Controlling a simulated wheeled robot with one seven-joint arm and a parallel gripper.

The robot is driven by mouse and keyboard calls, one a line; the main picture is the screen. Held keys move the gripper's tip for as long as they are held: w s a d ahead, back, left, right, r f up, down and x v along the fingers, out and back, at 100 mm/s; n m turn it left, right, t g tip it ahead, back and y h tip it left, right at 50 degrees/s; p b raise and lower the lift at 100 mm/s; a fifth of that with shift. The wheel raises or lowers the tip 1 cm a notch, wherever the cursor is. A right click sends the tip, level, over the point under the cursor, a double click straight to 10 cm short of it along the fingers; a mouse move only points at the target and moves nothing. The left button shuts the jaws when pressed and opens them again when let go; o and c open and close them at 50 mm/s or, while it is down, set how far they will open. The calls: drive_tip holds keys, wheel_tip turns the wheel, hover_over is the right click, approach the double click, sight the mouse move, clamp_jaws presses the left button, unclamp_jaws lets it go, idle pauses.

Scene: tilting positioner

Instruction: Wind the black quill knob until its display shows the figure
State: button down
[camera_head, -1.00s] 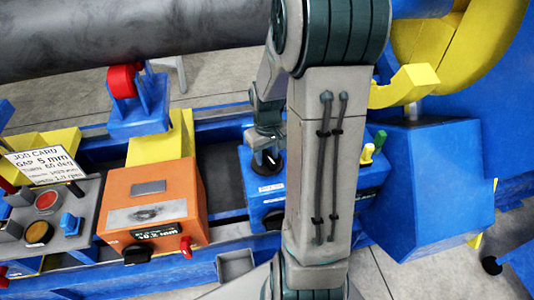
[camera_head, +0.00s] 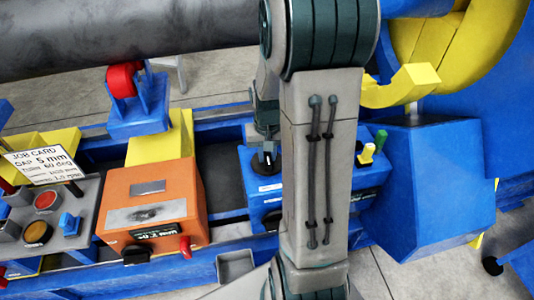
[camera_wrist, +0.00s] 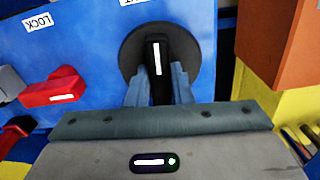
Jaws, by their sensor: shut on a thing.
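A round black knob (camera_wrist: 186,44) with a raised grip bar and a white pointer line sits on the blue box (camera_wrist: 85,60) in the wrist view. My gripper (camera_wrist: 159,88) is shut on the grip bar, one finger on each side. In the head view the knob (camera_head: 266,163) shows on top of the blue box, under my gripper (camera_head: 267,150). The white label by the knob is cut off, so I cannot tell whether it is the quill knob. A dark strip, perhaps a display, is partly hidden by my arm; no figure is readable.
A red lever (camera_wrist: 55,90) stands near a LOCK label (camera_wrist: 38,23). An orange box (camera_head: 150,190) with a black knob (camera_head: 136,255), a small display (camera_head: 155,230) and a red lever (camera_head: 185,246) is to the left. A job card (camera_head: 42,164) stands above a button panel.

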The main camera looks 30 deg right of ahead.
drive_tip(key=m, duration=0.4)
drive_tip(key=shift+m, duration=0.3)
drive_tip(key=shift+m+p, duration=0.65)
drive_tip(key=shift+m, duration=1.05)
drive_tip(key=c, duration=1.3)
unclamp_jaws()
wheel_tip(320, 180, up, 14)
drive_tip(key=shift+f+p, duration=0.1)
drive_tip(key=shift+p, duration=1.05)
